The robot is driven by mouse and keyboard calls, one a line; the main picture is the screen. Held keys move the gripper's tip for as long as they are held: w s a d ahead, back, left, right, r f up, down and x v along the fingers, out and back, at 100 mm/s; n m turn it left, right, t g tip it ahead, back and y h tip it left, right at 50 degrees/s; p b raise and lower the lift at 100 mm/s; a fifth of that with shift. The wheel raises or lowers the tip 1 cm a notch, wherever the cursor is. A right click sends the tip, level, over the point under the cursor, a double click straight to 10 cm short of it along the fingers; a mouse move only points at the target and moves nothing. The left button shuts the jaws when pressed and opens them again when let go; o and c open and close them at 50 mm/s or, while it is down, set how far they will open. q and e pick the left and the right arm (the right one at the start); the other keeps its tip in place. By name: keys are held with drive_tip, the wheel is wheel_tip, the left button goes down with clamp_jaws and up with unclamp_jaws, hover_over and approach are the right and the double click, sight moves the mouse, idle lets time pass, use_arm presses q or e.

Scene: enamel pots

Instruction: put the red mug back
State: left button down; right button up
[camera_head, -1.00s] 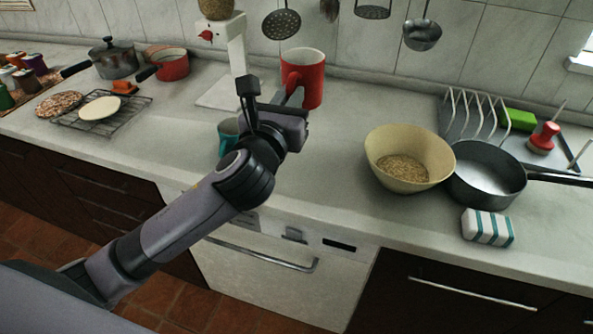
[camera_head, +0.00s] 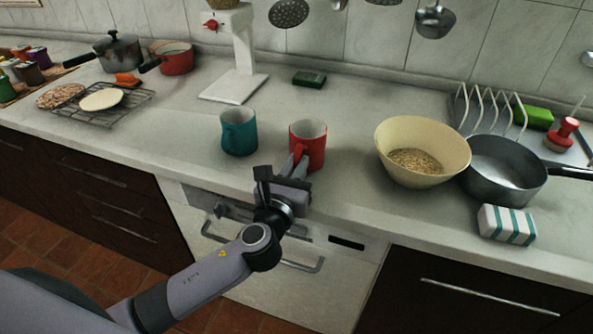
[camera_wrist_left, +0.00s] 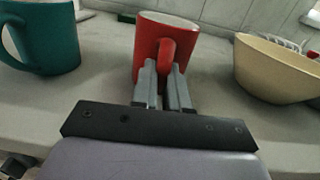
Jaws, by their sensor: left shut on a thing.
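The red mug (camera_head: 309,139) is upright at the front part of the counter, just right of a teal mug (camera_head: 239,132). My left gripper (camera_head: 300,164) reaches it from the front and is shut on its handle. In the left wrist view the red mug (camera_wrist_left: 162,42) stands straight ahead, its handle between the two grey fingers (camera_wrist_left: 164,80). I cannot tell whether its base touches the counter. The teal mug (camera_wrist_left: 42,35) stands apart on the left there. My right gripper is not in view.
A cream bowl of grain (camera_head: 421,140) stands right of the red mug, with a grey pan (camera_head: 503,172) and a striped sponge (camera_head: 507,225) beyond. A white scale-like stand (camera_head: 236,88) and a dark green block (camera_head: 309,78) are behind. Counter between them is clear.

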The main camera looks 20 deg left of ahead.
use_arm(q)
drive_tip(key=shift+f, duration=0.1)
drive_tip(key=c, duration=1.5)
unclamp_jaws()
drive_tip(key=shift+f, duration=0.15)
drive_tip(key=o, duration=0.4)
